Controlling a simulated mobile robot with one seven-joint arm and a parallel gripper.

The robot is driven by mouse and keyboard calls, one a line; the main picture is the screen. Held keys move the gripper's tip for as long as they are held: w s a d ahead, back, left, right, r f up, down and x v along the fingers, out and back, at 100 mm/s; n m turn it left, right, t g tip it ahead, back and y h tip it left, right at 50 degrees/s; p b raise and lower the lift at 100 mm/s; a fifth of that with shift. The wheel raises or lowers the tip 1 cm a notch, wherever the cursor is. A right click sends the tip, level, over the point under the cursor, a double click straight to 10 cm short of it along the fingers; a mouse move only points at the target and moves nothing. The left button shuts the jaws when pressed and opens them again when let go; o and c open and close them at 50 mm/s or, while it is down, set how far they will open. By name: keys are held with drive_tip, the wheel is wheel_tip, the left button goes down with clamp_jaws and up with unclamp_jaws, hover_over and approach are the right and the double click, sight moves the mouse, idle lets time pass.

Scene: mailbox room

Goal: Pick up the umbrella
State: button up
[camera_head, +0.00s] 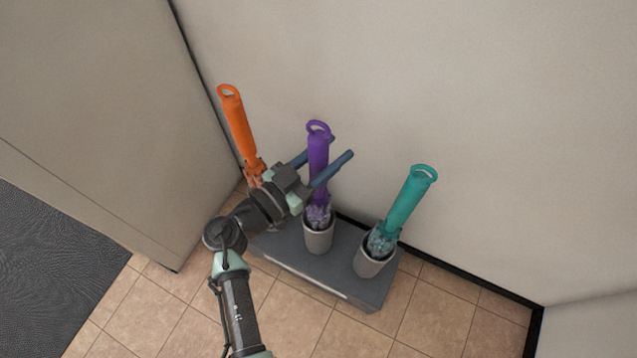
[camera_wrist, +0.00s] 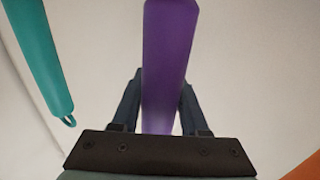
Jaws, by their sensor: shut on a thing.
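Three closed umbrellas stand in a row against the wall. The purple umbrella (camera_head: 318,152) is in the middle, upright, with its ring handle at the top. It also fills the centre of the wrist view (camera_wrist: 168,60). My gripper (camera_head: 329,160) has its blue fingers on either side of the purple umbrella's shaft and is shut on it. The orange umbrella (camera_head: 238,120) leans at the left, its lower end partly hidden by my arm. The teal umbrella (camera_head: 409,202) leans at the right, and its ring end shows in the wrist view (camera_wrist: 45,60).
A grey pot (camera_head: 319,238) is under the purple umbrella and another grey pot (camera_head: 372,263) under the teal one. Both stand on a low dark grey bench (camera_head: 340,277). A beige cabinet (camera_head: 100,120) is at the left. The tiled floor (camera_head: 440,315) in front is clear.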

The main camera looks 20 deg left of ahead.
clamp_jaws()
idle(0.7)
drive_tip(key=shift+r, duration=0.15)
wheel_tip(320, 180, up, 27)
drive_tip(key=p, duration=1)
drive_tip(key=shift+r, duration=0.15)
